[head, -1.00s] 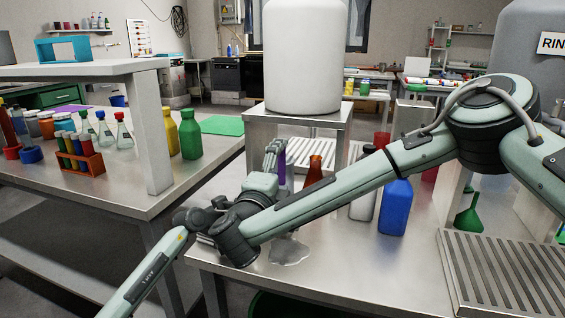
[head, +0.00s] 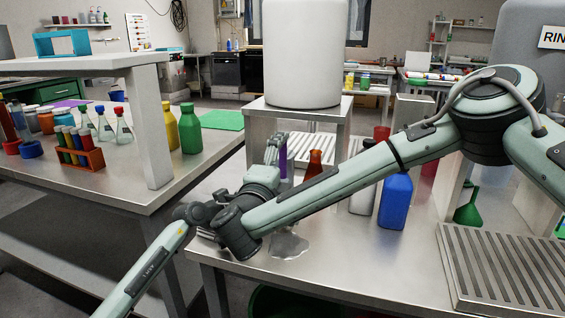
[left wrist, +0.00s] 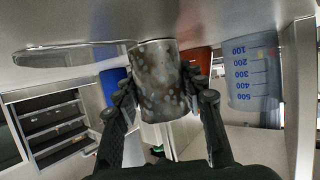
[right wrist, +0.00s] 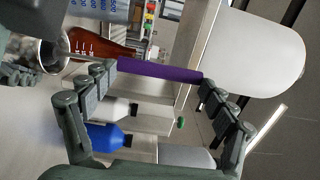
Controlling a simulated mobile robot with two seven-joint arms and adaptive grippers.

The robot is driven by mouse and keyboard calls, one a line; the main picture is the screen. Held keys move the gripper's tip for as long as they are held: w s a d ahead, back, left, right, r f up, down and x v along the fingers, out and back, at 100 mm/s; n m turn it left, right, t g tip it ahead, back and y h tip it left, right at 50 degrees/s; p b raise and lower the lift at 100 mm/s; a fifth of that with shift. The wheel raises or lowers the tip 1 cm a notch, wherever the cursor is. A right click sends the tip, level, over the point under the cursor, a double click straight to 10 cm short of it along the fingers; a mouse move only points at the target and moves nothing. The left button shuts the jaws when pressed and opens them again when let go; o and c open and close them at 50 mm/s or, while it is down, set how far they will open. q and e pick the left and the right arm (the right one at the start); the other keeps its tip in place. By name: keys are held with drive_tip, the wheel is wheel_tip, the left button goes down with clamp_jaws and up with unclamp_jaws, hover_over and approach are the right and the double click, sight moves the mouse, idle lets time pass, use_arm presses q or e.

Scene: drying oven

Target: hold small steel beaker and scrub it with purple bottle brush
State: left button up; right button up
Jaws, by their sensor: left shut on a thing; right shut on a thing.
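The small steel beaker (left wrist: 160,78), grey with pale spots, is between the fingers of my left gripper (left wrist: 160,100), which is shut on it. My right gripper (right wrist: 155,85) is shut on the purple handle of the bottle brush (right wrist: 160,71). In the right wrist view the brush points left toward the open mouth of the steel beaker (right wrist: 42,50). The bristles are not clearly seen, and I cannot tell how far inside they are. In the head view the purple handle (head: 283,162) stands upright by my right gripper (head: 274,150). The beaker is hidden there behind my right arm.
A puddle (head: 288,246) lies on the steel table. A slatted drain tray (head: 510,270) is at right. A big white tank (head: 303,55) is on a stand.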

wheel_tip(320, 180, up, 11)
drive_tip(key=shift+f, duration=0.15)
idle(0.9)
idle(1.0)
drive_tip(key=shift+s+a+r, duration=0.1)
drive_tip(key=shift+r, duration=0.5)
drive_tip(key=shift+f, duration=0.1)
drive_tip(key=shift+f, duration=5.25)
drive_tip(key=shift+f, duration=0.75)
drive_tip(key=shift+r, duration=0.1)
